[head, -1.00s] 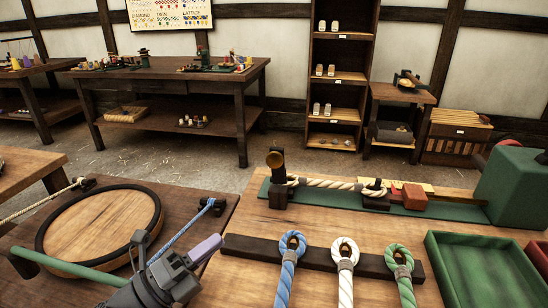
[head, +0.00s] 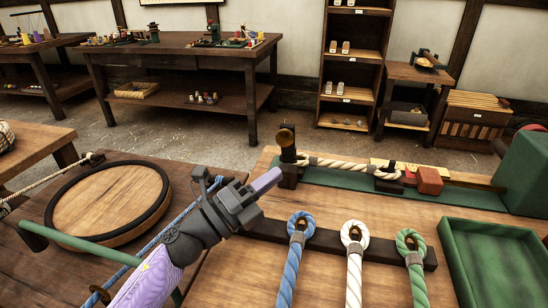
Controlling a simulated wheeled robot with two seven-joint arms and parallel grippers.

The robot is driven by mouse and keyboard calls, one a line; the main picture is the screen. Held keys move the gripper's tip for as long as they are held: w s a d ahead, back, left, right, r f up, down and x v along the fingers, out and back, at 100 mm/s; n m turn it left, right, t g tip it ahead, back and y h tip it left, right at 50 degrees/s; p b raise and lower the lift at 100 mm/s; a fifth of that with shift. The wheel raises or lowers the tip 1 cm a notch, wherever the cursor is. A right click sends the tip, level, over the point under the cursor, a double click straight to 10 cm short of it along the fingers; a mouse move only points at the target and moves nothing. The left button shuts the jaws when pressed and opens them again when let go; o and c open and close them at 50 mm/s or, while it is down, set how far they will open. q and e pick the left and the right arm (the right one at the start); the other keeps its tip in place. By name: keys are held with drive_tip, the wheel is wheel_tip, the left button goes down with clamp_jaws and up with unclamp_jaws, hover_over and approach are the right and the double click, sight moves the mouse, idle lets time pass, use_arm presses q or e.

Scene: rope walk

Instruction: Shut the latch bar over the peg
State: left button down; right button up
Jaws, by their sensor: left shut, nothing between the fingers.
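A green-based rope fixture (head: 330,181) stands along the back of the near bench. At its left end is a dark upright post with a brass round end (head: 286,139). A white twisted rope (head: 345,165) runs from this post to a small dark peg-like block (head: 389,182), beside a red-brown block (head: 429,181). I cannot tell for sure which part is the latch bar. My left gripper (head: 266,181) has pale purple fingers and is shut and empty, in the air left of the post's foot, apart from the fixture. My right gripper is not in view.
A dark rail (head: 330,243) in front carries blue (head: 301,225), white (head: 354,236) and green (head: 410,241) rope eyes. A green tray (head: 495,265) stands at the right. A round wooden disc (head: 108,200) lies left. Bare bench top lies between rail and fixture.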

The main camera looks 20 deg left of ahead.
sight(286, 150)
use_arm(q)
drive_tip(key=w, duration=0.1)
drive_tip(key=w+r, duration=0.1)
drive_tip(key=w+b, duration=0.1)
drive_tip(key=w, duration=0.1)
drive_tip(key=shift+a+r, duration=0.1)
drive_tip(key=shift+r, duration=0.3)
